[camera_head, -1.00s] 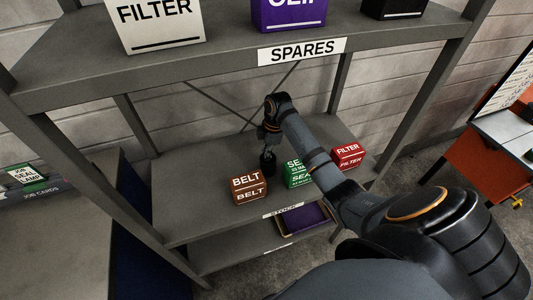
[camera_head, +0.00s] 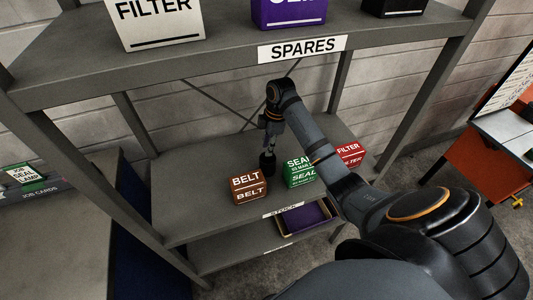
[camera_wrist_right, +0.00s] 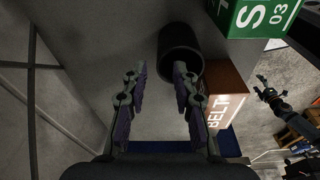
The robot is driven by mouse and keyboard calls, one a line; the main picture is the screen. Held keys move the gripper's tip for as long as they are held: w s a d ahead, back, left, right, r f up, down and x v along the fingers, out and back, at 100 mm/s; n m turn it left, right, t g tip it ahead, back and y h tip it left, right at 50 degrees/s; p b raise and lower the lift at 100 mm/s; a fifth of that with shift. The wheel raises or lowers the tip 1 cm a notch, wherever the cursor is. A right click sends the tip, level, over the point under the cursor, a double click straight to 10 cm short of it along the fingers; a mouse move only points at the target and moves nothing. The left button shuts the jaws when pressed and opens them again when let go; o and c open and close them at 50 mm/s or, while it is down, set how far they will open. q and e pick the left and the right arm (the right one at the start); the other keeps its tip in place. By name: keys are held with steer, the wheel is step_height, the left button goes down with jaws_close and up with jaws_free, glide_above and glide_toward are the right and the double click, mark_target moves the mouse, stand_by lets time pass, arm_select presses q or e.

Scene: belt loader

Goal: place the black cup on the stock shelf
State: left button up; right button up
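The black cup (camera_head: 267,163) stands upright on the grey stock shelf (camera_head: 190,214), behind the brown BELT box. In the right wrist view the cup (camera_wrist_right: 181,50) lies just beyond my fingertips, its dark round mouth showing. My right gripper (camera_head: 270,147) is above the cup; in its wrist view the two fingers (camera_wrist_right: 161,72) are spread with nothing between them. The cup looks clear of the fingers, though the right fingertip is close to its rim. My left gripper (camera_wrist_right: 272,88) shows small at the right of the wrist view, fingers apart and empty, far from the cup.
A brown BELT box (camera_head: 248,186), a green SEAL box (camera_head: 299,172) and a red FILTER box (camera_head: 350,154) stand along the shelf front. The SPARES shelf (camera_head: 400,38) hangs above. The shelf's left part is bare.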

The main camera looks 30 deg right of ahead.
steer(key=shift+d+r, duration=0.25)
steer(key=shift+r, duration=1)
steer(key=r+p, duration=0.2)
steer(key=r, duration=0.1)
steer(key=r+p, duration=0.1)
steer(key=r, duration=0.1)
steer(key=shift+s+d+r, duration=0.15)
steer(key=shift+s+d, duration=0.15)
steer(key=shift+s, duration=0.05)
